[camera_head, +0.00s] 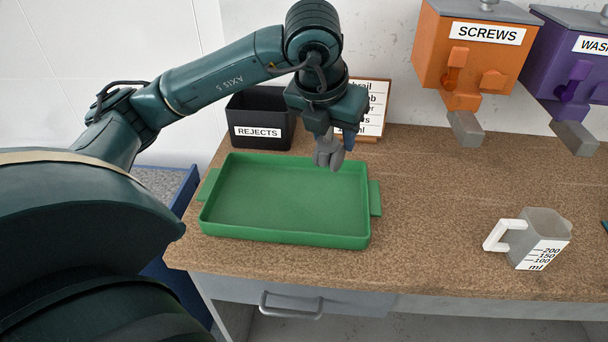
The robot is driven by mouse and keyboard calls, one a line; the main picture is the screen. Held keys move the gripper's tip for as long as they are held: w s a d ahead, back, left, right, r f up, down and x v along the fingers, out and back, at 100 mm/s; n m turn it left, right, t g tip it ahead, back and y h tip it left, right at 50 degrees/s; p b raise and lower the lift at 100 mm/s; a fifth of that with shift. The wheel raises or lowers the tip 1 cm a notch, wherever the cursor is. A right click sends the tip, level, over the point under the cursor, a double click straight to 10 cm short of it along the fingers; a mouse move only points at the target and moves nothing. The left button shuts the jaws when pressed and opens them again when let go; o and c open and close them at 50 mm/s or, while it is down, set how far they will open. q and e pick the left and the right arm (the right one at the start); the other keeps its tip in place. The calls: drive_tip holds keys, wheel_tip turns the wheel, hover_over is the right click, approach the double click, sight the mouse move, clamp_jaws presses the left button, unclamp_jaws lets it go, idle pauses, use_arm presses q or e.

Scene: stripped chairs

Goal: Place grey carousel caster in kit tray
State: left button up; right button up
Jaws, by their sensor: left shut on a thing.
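My left gripper (338,140) is above the back right part of the green kit tray (285,238). It points down and is shut on a small grey caster (326,153), which hangs below the jaws. The caster appears to be above the tray's floor, near its back right wall; the exact height is hard to tell. The tray lies flat on the brown worktop, with a handle tab at each end, and looks empty. My right gripper is not in view.
A black REJECTS bin (258,119) stands behind the tray. A lettered board (373,107) is partly hidden by my gripper. Orange SCREWS (471,62) and purple (574,65) dispensers hang at the back right. A measuring jug (537,240) stands right; the worktop between is clear.

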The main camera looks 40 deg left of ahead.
sight(330, 159)
use_arm(q)
wheel_tip(330, 159, down, 5)
drive_tip(key=shift+s+r, duration=0.15)
drive_tip(key=shift+f, duration=0.3)
wheel_tip(330, 159, down, 4)
drive_tip(key=shift+r, duration=0.15)
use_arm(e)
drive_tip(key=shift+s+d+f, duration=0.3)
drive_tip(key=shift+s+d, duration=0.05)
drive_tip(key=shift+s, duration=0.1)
use_arm(q)
drive_tip(key=shift+f, duration=0.25)
drive_tip(key=o, duration=1)
drive_tip(key=shift+r, duration=0.1)
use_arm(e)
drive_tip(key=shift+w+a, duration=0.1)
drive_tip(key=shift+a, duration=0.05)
